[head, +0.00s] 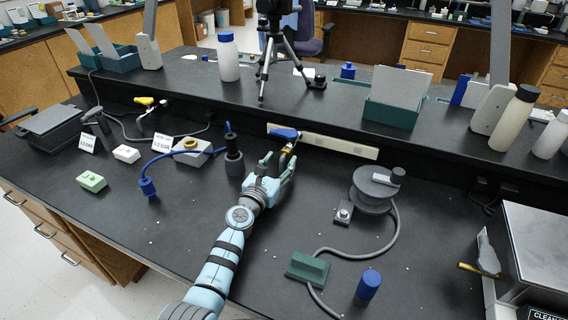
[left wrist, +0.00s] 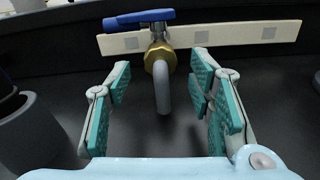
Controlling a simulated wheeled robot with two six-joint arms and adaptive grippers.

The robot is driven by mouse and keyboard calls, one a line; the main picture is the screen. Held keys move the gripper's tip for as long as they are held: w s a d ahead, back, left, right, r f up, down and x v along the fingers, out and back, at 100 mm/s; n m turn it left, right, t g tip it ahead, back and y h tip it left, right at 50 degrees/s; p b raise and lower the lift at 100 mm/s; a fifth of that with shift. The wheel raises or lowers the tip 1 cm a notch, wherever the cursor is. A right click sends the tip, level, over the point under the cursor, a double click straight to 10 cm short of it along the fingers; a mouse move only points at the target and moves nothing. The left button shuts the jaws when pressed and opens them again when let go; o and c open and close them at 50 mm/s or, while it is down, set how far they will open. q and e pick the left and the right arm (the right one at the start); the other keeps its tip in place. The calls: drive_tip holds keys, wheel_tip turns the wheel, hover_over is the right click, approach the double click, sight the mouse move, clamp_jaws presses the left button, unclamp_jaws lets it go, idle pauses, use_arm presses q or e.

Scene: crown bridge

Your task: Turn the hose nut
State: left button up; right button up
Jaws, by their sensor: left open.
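The brass hose nut (left wrist: 160,58) sits under a valve with a blue lever (left wrist: 140,18), in front of a cream rail (left wrist: 240,38). A grey curved spout or hose end (left wrist: 163,95) hangs below the nut. In the head view the blue lever (head: 285,134) shows just beyond my left gripper (head: 280,163), and the nut is mostly hidden by the fingers. My left gripper is open, and in the left wrist view its teal-padded fingers (left wrist: 160,92) stand apart on either side of the spout, a little nearer than the nut, not touching it. My right gripper is not in view.
A dark cylinder (head: 234,160) with a blue top stands just left of my left gripper. A grey reel-like device (head: 374,188) with a hose stands to the right. A green block (head: 308,269) and a blue bottle (head: 368,286) are nearer. The raised shelf lies behind the rail.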

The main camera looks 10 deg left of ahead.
sight(284, 155)
use_arm(q)
drive_tip(key=shift+w+d+f+b, duration=0.15)
drive_tip(key=shift+w+b, duration=0.2)
drive_tip(key=shift+w, duration=0.3)
drive_tip(key=shift+w+d+f+b, duration=0.15)
drive_tip(key=shift+w+b, duration=0.2)
drive_tip(key=shift+w, duration=0.25)
drive_tip(key=shift+w+r, duration=0.2)
drive_tip(key=shift+w, duration=0.1)
drive_tip(key=shift+w+r, duration=0.1)
clamp_jaws()
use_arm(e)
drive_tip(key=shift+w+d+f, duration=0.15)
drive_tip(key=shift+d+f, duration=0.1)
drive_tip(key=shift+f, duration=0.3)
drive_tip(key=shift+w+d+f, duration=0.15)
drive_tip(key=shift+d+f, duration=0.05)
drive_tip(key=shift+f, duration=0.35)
